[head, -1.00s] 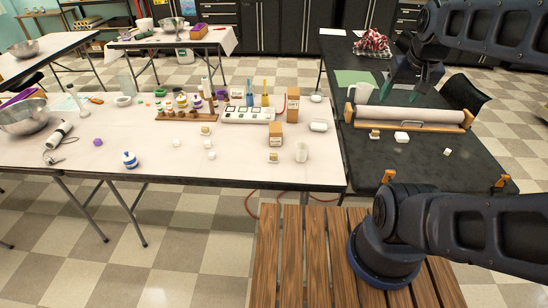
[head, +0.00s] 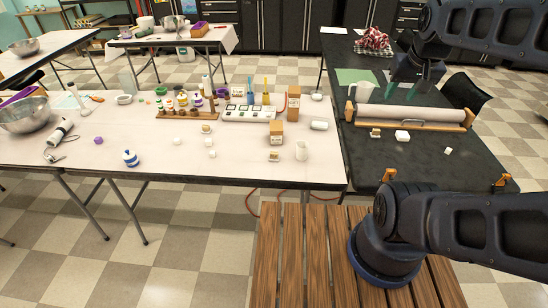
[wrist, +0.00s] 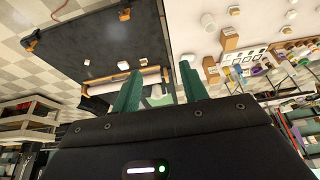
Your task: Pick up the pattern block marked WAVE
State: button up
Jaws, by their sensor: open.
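My gripper (head: 407,92) has green fingers and is open above the black table, over the paper roll. In the wrist view the two fingers (wrist: 158,72) are spread apart with nothing held between them. Small wood-and-white blocks stand about: one at the front of the white table (head: 274,156), one in its middle (head: 207,128), and one on the black table (head: 375,132). No marking on any of them is legible, so I cannot tell which, if any, reads WAVE. My gripper is apart from all of them.
The paper roll (head: 412,116) lies across the black table (head: 400,165). The white table (head: 215,168) holds wooden boxes (head: 277,132), a white cup (head: 301,151), a bottle rack (head: 187,114) and a striped jar (head: 130,158). The black table's front is mostly clear.

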jog(key=shift+w, duration=0.1)
jog(key=w+a+f+n+g, duration=0.1)
jog(key=w+a+n, duration=0.15)
jog(key=w, duration=0.25)
jog(key=w+a+f+n, duration=0.2)
jog(key=w+a, duration=0.1)
jog(key=w, duration=0.3)
jog(key=n+g, duration=0.4)
jog(key=n, duration=0.9)
send_over(275, 153)
jog(key=f, duration=3.5)
jog(key=shift+w+d+f, duration=0.25)
jog(key=shift+w+d, duration=0.1)
jog(key=shift+w, duration=0.05)
jog(key=shift+s+a+f, duration=0.15)
jog(key=shift+f, duration=0.55)
jog(key=f, duration=0.4)
jog(key=shift+s+a, duration=0.1)
jog(key=shift+a, duration=0.1)
